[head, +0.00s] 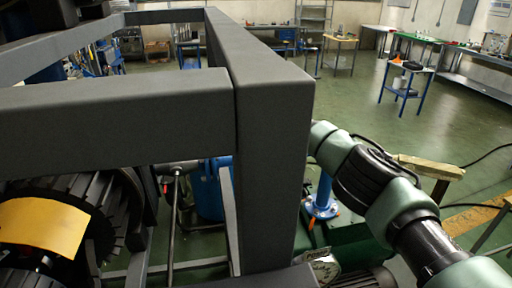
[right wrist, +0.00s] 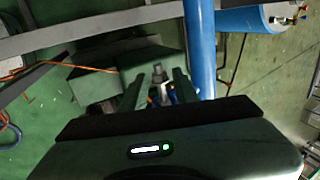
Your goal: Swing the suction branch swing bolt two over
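In the right wrist view, my right gripper (right wrist: 161,80) has its two dark green fingers apart, with a visible gap between them. A small grey metal piece (right wrist: 158,72) shows between the fingertips; it may be swing bolt two, but it is too small to be sure. I cannot tell whether a finger touches it. A blue pipe (right wrist: 200,45) runs just right of the fingers. In the head view, my right arm reaches in from the right, and its gripper is hidden behind the dark frame post. My left gripper is in neither view.
A thick dark grey frame (head: 268,130) fills the head view's middle and left. A blue flanged pipe (head: 322,205) stands right of the post, close to my right arm. A black ribbed part with a yellow plate (head: 42,230) lies lower left. Open green floor lies behind.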

